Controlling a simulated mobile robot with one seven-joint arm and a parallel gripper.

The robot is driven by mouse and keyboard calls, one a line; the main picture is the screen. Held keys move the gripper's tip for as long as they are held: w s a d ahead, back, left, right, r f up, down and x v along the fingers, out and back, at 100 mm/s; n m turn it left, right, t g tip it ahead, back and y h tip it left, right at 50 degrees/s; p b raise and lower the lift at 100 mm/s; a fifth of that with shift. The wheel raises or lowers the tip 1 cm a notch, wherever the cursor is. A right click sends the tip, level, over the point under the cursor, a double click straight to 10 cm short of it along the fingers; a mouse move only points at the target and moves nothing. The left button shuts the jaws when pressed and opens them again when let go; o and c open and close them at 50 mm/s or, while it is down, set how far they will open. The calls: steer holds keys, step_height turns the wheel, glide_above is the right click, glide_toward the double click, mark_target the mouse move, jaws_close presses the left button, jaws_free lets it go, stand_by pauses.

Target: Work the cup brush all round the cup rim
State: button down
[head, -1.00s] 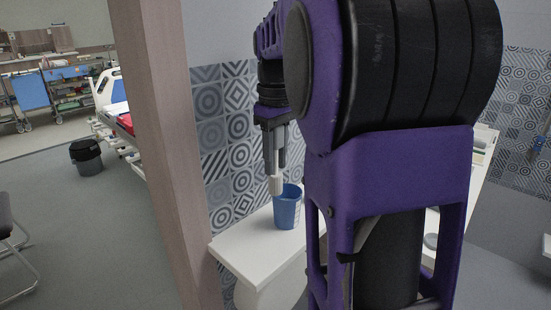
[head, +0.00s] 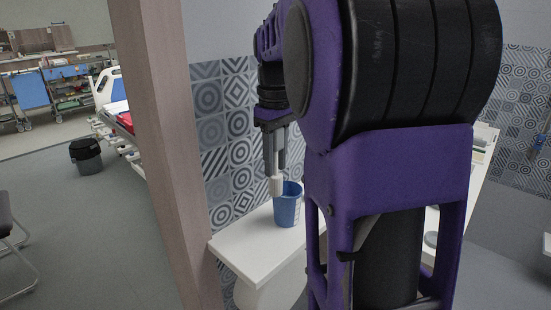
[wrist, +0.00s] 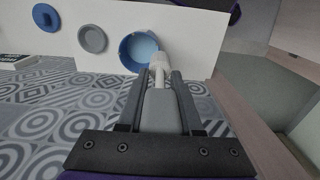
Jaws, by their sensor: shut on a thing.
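The blue cup (head: 287,212) stands upright on the white counter in the head view. In the wrist view I look into its round opening (wrist: 133,55). My gripper (head: 274,168) is shut on the cup brush, whose pale head (head: 276,186) points down at the left side of the cup rim. In the wrist view the brush (wrist: 159,62) overlaps the right edge of the rim, with its grey handle between my fingers (wrist: 160,80). I cannot tell whether the brush touches the rim.
The white counter (head: 240,245) has clear room left of the cup. In the wrist view a grey round dish (wrist: 92,39) and a blue item (wrist: 45,18) lie left of the cup. A patterned tiled wall (head: 238,150) is behind, and a wooden post (head: 165,140) stands at left.

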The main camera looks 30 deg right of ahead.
steer(key=shift+f, duration=0.15)
steer(key=shift+s+d, duration=1.3)
steer(key=shift+d, duration=0.05)
steer(key=shift+w+d+p, duration=0.3)
steer(key=shift+d+p, duration=0.3)
steer(key=shift+d, duration=0.15)
steer(key=shift+w+d+p, duration=0.25)
steer(key=shift+d+p, duration=0.3)
steer(key=shift+d, duration=0.15)
steer(key=shift+w+d, duration=0.1)
steer(key=shift+d, duration=0.2)
